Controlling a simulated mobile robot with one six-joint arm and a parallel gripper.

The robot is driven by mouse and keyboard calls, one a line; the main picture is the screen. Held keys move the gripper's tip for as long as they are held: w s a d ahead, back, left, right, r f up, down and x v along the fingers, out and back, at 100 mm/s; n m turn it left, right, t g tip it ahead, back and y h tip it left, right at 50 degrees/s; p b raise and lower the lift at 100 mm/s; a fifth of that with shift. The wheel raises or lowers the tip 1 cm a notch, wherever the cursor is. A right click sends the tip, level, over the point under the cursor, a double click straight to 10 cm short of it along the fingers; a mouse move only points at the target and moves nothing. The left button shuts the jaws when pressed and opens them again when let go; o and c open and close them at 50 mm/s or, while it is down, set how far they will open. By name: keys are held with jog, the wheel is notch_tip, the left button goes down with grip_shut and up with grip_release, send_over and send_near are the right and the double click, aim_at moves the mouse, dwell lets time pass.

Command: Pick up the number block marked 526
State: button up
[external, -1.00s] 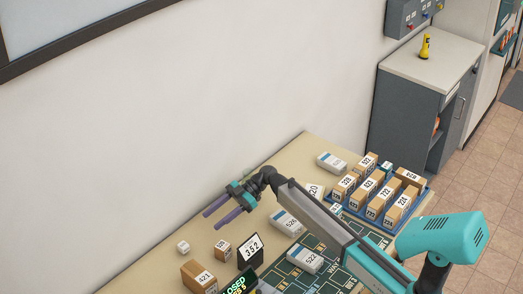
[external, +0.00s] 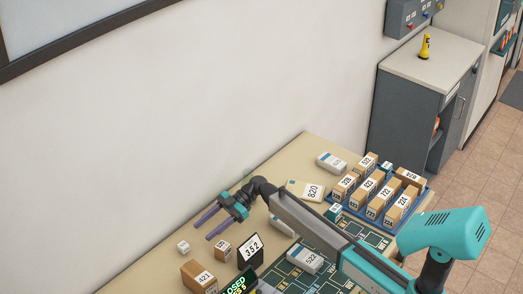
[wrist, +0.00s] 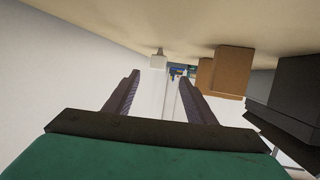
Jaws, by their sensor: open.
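A white block (external: 281,228) lies on the table, mostly behind my arm in the external view. Its label is hidden now; a second ago it appeared to read 526. My gripper (external: 202,232) is open and empty. Its two purple fingers reach to the lower left, above the table's wall side and left of that block. In the wrist view the fingers of my gripper (wrist: 158,76) stand apart with nothing between them. I cannot make out the 526 block in the wrist view.
A black 332 sign (external: 250,250), brown boxes (external: 199,278) and a small white cube (external: 183,247) stand near the gripper. White blocks 522 (external: 305,258) and 820 (external: 306,190) flank my arm. A blue tray (external: 352,213) holds several brown boxes. The wall is close behind.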

aim_at(187, 244)
jog(key=shift+p+x, duration=0.3)
jog(key=shift+x, duration=1.65)
jog(key=shift+a, duration=0.1)
jog(key=shift+s+a+p, duration=0.3)
jog(key=shift+a+p, duration=0.1)
jog(key=shift+a, duration=0.05)
jog(key=shift+p+x, duration=0.65)
jog(key=shift+x, duration=1.35)
jog(key=c, duration=1.2)
